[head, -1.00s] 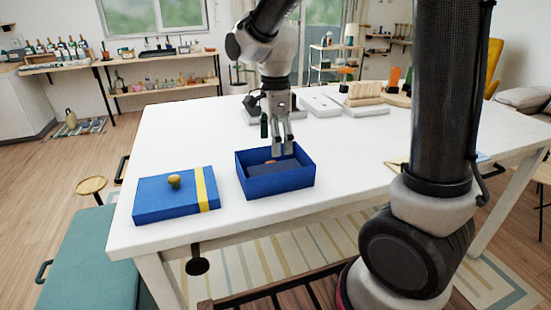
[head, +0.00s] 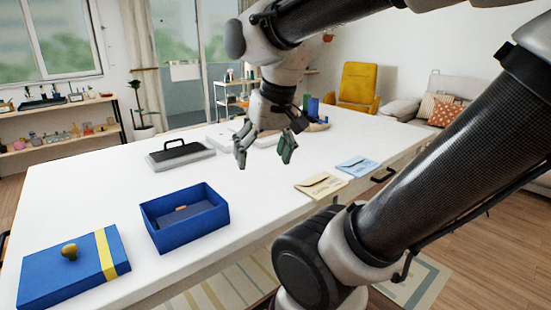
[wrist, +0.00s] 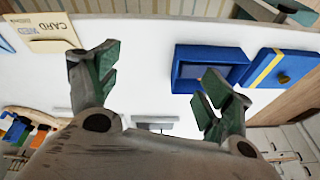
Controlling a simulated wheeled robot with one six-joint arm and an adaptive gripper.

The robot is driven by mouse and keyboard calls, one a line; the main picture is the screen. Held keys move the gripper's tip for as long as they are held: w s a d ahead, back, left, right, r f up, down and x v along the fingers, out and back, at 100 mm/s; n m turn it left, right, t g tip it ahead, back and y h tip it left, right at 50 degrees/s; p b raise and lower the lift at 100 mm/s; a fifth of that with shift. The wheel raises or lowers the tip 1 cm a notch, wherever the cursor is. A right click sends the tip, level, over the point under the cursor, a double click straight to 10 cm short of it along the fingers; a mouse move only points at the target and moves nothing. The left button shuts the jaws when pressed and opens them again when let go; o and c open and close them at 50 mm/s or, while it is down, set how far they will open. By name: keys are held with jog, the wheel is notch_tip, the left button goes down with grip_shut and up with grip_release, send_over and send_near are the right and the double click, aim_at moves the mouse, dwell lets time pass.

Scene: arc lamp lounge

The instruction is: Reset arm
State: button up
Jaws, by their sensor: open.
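My gripper (head: 264,150) is open and empty. It hangs above the white table (head: 95,180), behind and to the right of the open blue box (head: 160,238). In the wrist view its fingers (wrist: 155,85) are spread wide with nothing between them. The blue box holds something dark blue with a small orange spot inside; it also shows in the wrist view (wrist: 185,76). The blue lid (head: 50,278) with a yellow stripe and a round knob lies on the table to the left of the box, apart from it.
A cream envelope (head: 321,186) and a light blue envelope (head: 357,166) lie near the right table edge. A grey case with a black handle (head: 181,154) stands at the back. A yellow chair (head: 358,86) and a sofa are beyond. The table's left middle is clear.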

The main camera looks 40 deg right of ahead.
jog(key=s+n, duration=0.1)
jog(key=s+d+n, duration=0.1)
jog(key=s+n, duration=0.1)
jog(key=shift+d+f+t, duration=0.15)
jog(key=shift+f+t, duration=0.05)
jog(key=shift+t, duration=0.2)
jog(key=shift+c, duration=0.4)
